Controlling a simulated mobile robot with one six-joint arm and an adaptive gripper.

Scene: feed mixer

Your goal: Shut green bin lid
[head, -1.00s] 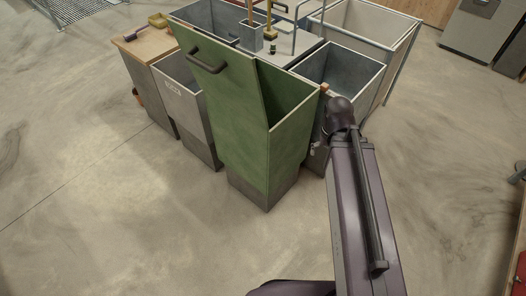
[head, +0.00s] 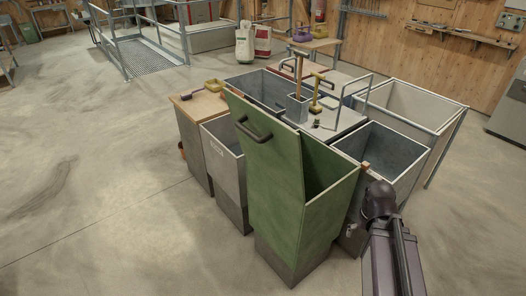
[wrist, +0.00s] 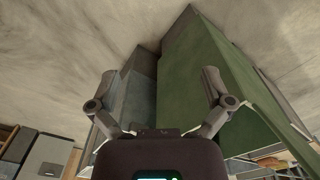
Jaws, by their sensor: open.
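The green bin (head: 326,215) stands in the middle of the head view, its dark inside showing. Its green lid (head: 272,150) stands up steeply along the left side, open, with a dark bar handle (head: 254,129) near its top. My arm reaches to the right of the bin; my gripper's fingers are hidden in the head view. In the wrist view my gripper (wrist: 158,84) is open and empty, its fingers spread. The green bin (wrist: 205,85) fills the middle and right of that view, beyond the fingers. Contact cannot be told.
A grey bin (head: 222,165) stands left of the green bin, beside a wood-topped cabinet (head: 195,103). An open grey bin (head: 385,150) stands close on the right. A scoop box (head: 297,108) sits on the grey top behind. Floor at left is clear.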

